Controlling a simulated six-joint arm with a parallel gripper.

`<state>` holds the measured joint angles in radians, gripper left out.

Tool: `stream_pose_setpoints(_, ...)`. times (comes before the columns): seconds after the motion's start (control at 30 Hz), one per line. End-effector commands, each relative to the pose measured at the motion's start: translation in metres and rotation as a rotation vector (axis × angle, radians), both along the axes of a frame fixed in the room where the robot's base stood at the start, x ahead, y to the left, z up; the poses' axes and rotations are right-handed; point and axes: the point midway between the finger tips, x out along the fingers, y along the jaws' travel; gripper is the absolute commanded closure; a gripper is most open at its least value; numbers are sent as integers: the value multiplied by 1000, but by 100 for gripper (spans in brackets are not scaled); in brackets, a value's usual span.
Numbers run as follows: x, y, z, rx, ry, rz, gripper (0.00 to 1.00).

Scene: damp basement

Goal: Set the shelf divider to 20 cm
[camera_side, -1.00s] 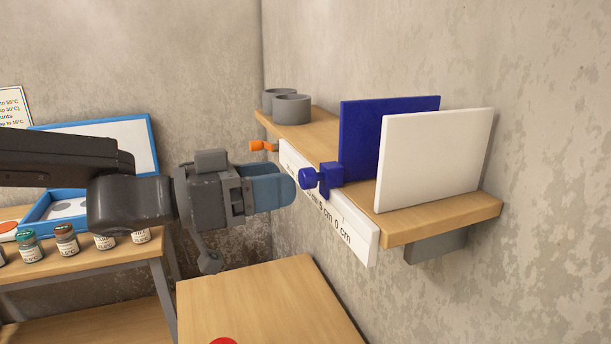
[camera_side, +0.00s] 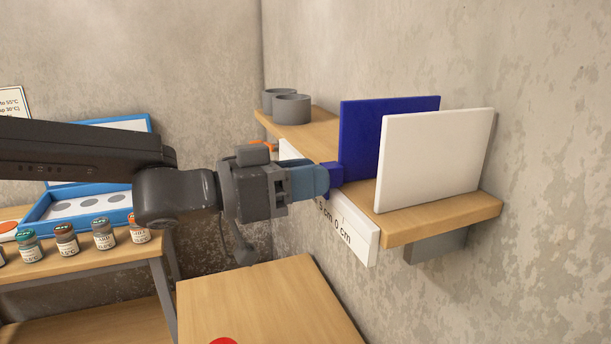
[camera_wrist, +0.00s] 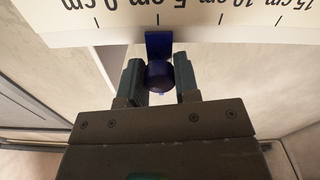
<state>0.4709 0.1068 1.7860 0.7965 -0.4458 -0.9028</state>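The blue shelf divider (camera_side: 372,140) stands upright on the wooden shelf, with its blue clamp (camera_side: 336,175) at the front edge. In the wrist view, its round blue knob (camera_wrist: 160,76) sits between the two fingers of my gripper (camera_wrist: 160,82), with small gaps seeming to show at the sides. My gripper (camera_side: 322,180) hides the knob in the side view. The white scale strip (camera_wrist: 200,28) shows upside down in the wrist view, and the clamp stem lines up near its 5 cm mark. The 20 cm mark is not in the wrist view.
A white panel (camera_side: 436,160) stands in front of the divider near the 0 cm end. Grey cups (camera_side: 292,108) stand at the shelf's far end, near an orange piece (camera_side: 262,144) partly hidden by my gripper. A wooden table (camera_side: 265,305) is below. Jars (camera_side: 66,240) stand at left.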

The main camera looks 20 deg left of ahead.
Motion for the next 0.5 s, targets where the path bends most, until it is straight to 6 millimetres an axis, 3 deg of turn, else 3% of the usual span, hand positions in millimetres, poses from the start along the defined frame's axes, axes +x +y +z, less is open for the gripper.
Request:
stream_pose_setpoints(0.27, 0, 0, 0, 0, 0, 0, 100)
stream_pose_setpoints(0.5, 1, 1, 0, 0, 0, 1, 100)
